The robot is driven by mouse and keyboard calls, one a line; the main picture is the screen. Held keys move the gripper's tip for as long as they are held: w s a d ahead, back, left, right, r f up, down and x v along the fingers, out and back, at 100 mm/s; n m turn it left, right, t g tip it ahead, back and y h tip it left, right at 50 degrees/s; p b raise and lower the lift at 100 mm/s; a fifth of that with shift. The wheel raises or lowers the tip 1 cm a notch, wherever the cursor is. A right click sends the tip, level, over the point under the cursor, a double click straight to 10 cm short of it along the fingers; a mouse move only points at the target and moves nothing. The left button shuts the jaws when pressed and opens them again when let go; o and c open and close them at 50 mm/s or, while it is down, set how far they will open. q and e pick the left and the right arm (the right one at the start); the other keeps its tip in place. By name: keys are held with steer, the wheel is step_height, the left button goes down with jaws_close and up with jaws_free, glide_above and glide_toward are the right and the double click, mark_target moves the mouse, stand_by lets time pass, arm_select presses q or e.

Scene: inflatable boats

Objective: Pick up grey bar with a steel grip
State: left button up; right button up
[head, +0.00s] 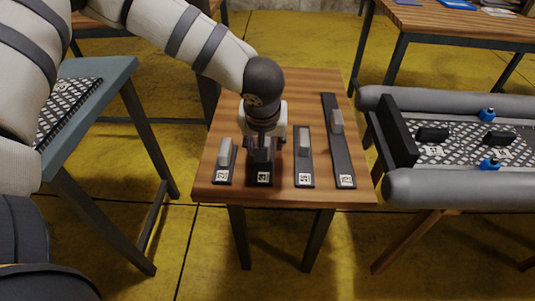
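Several dark grey bars, each with a paler metallic grip block and a white label, lie on a small wooden table (285,85). From left to right they are the first bar (222,178), second bar (264,179), third bar (304,172) and the longest, fourth bar (340,155). My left gripper (264,150) points down over the second bar, with its fingers at that bar's grip. The gripper and wrist hide much of this bar, and I cannot tell whether the fingers touch the grip. My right gripper is not in view.
A grey inflatable boat (440,188) with a patterned floor, black blocks and blue fittings stands at right. A blue-grey table (110,75) with a patterned panel (62,108) is at left. Another wooden table (430,20) is at the back right.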

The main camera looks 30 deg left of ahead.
mark_target(268, 139)
arm_select(q)
steer(key=shift+x, duration=0.8)
steer(key=shift+r, duration=0.2)
steer(key=shift+c, duration=0.3)
steer(key=shift+s, duration=0.1)
jaws_close()
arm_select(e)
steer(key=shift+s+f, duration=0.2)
arm_select(q)
steer(key=shift+r, duration=0.1)
steer(key=shift+r, duration=0.35)
steer(key=r, duration=0.1)
steer(key=r+p, duration=0.1)
steer(key=r, duration=0.1)
steer(key=shift+d+r, duration=0.25)
steer(key=shift+d, duration=0.1)
steer(key=d+r+p, duration=0.1)
steer(key=d+r, duration=0.8)
steer(key=d, duration=0.4)
steer(key=shift+w+d+r+p, duration=0.15)
steer(key=shift+w+r+p, duration=0.1)
steer(key=shift+w+p, duration=0.15)
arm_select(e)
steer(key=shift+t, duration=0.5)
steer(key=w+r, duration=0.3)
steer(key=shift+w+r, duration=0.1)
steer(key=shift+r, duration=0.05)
